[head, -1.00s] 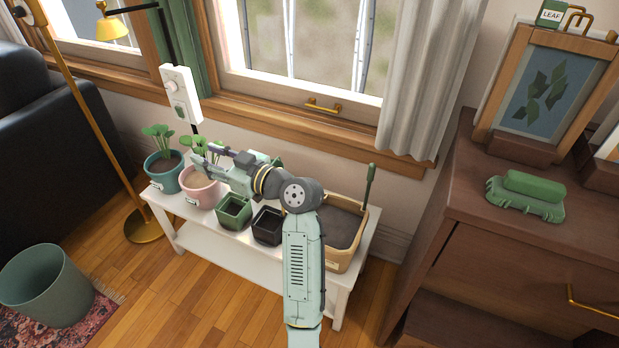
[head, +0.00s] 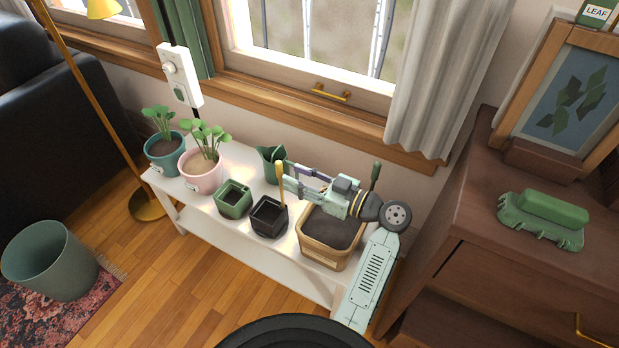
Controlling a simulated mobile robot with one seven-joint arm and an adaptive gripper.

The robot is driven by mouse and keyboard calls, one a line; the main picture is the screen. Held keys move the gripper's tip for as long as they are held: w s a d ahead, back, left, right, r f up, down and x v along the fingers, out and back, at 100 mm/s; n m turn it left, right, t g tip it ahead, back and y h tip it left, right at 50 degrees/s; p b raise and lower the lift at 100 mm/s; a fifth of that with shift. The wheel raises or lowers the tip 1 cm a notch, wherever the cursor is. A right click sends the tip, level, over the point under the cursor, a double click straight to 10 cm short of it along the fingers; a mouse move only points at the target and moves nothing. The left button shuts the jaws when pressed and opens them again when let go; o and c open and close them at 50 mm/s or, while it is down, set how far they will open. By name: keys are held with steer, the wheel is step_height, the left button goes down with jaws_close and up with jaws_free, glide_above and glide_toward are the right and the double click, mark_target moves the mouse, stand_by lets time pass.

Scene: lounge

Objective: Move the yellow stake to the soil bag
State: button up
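The yellow stake (head: 280,184) stands roughly upright at the back edge of the black pot (head: 269,217); whether its lower end is inside the pot is hard to tell. My gripper (head: 287,176) points left, with its fingertips right beside the stake. Its two fingers look spread apart with a gap between them; whether either touches the stake cannot be made out. The soil bag (head: 327,256), a tan open-topped container of dark soil, sits at the right end of the white bench, below my gripper and partly covered by my arm.
A dark green jug (head: 269,163) is behind the stake. A green-handled tool (head: 375,174) rises behind my arm. A brown cabinet (head: 476,240) stands right.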

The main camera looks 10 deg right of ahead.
mark_target(282, 171)
steer(key=x, duration=0.3)
steer(key=shift+a+f+b, duration=0.1)
steer(key=shift+a+b, duration=0.05)
steer(key=shift+b, duration=0.2)
steer(key=shift+b+x, duration=0.4)
steer(key=shift+x, duration=0.85)
steer(key=shift+w, duration=0.1)
jaws_close()
